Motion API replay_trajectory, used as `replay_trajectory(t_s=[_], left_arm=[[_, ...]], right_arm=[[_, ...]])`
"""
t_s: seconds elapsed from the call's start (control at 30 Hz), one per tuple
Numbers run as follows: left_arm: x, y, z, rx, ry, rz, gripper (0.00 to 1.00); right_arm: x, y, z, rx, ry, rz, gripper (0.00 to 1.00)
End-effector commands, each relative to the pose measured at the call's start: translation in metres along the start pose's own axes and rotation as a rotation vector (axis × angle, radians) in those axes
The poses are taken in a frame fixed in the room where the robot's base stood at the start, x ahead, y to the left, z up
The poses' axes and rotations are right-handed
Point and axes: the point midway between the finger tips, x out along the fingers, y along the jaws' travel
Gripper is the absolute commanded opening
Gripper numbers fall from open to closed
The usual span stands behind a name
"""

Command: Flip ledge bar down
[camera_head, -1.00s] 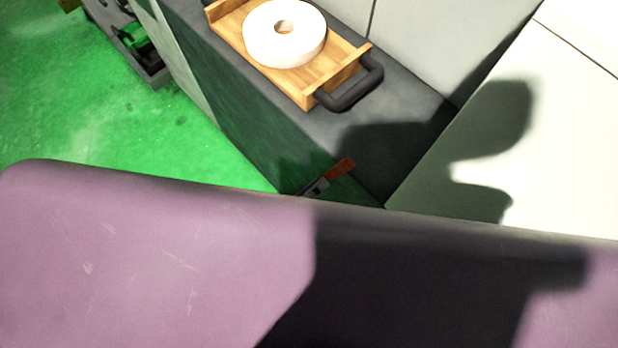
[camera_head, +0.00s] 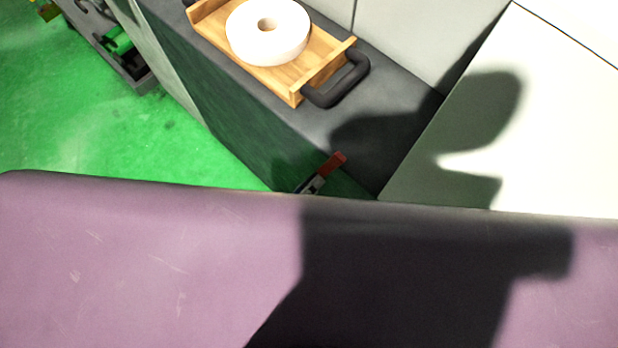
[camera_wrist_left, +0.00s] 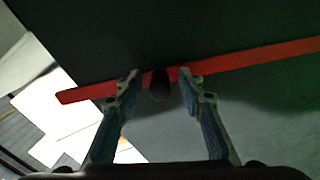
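A thin red bar (camera_wrist_left: 225,62) runs across the left wrist view, against a dark surface. A short dark cylindrical knob (camera_wrist_left: 159,85) sticks out near its middle. My left gripper (camera_wrist_left: 158,79) is open, with one fingertip on each side of the knob; I cannot tell whether they touch it. In the head view, a short red piece (camera_head: 334,163), apparently the bar's end, shows beside my left gripper (camera_head: 313,184), which is mostly hidden behind the mauve surface. My right gripper is not in view.
A large mauve surface (camera_head: 130,260) fills the foreground and hides what lies below. Beyond it are a dark grey ledge (camera_head: 400,95) bearing a wooden tray (camera_head: 295,95) with a white wheel (camera_head: 268,30), a pale panel (camera_head: 560,130) at right and green floor (camera_head: 90,130).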

Motion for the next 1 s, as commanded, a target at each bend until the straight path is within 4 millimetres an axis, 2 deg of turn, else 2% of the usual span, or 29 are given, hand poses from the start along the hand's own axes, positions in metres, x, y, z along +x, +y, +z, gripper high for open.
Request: replay_trajectory(t_s=[0.17,0.5,0.7,1.0], left_arm=[[-0.011,-0.001,0.000,0.001,-0.001,-0.001,0.36],[-0.080,-0.001,0.001,-0.001,-0.003,-0.003,0.36],[-0.110,-0.001,0.001,0.000,-0.002,-0.003,0.36],[-0.121,0.000,0.000,0.000,0.000,0.000,0.36]], right_arm=[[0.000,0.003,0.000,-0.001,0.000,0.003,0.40],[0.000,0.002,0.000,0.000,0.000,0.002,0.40],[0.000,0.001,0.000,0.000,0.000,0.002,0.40],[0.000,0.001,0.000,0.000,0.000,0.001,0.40]])
